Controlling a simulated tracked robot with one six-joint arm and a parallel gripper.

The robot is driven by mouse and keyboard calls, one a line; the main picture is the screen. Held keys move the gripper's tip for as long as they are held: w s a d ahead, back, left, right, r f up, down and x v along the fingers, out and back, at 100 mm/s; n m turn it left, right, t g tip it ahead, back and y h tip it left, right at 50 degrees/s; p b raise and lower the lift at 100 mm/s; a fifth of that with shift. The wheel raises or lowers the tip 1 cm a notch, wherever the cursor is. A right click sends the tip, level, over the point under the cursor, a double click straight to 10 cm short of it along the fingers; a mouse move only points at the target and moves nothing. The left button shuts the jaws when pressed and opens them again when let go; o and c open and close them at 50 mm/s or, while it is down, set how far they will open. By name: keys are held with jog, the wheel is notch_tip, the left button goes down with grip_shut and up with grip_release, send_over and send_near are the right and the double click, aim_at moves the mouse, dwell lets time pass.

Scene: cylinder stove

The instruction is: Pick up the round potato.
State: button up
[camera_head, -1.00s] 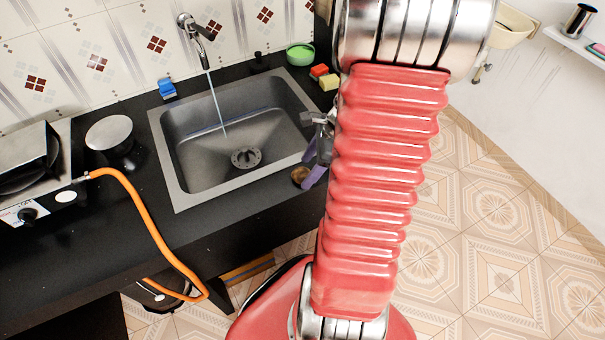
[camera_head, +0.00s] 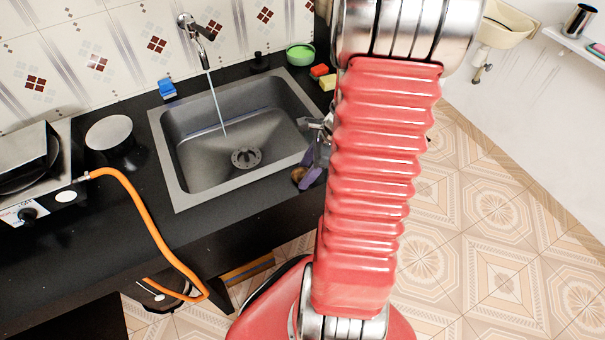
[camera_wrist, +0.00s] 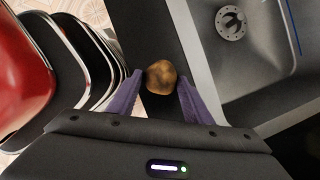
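The round brown potato (camera_wrist: 161,77) lies on the black countertop beside the sink. In the wrist view it sits between the tips of my gripper's two purple fingers (camera_wrist: 158,92), which are spread. The left fingertip is very close to it; I cannot tell whether either finger touches. In the head view the potato (camera_head: 298,175) shows at the counter's right end, partly covered by my gripper (camera_head: 308,178). My arm hides much of the gripper there.
The grey sink (camera_head: 185,190) with running water is left of the potato. An orange hose (camera_head: 150,215) and a stove (camera_head: 40,195) are farther left. The counter edge is close to the potato.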

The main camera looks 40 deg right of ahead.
jog(key=c, duration=0.7)
notch_tip(320, 180, up, 10)
dwell(0.6)
dwell(0.3)
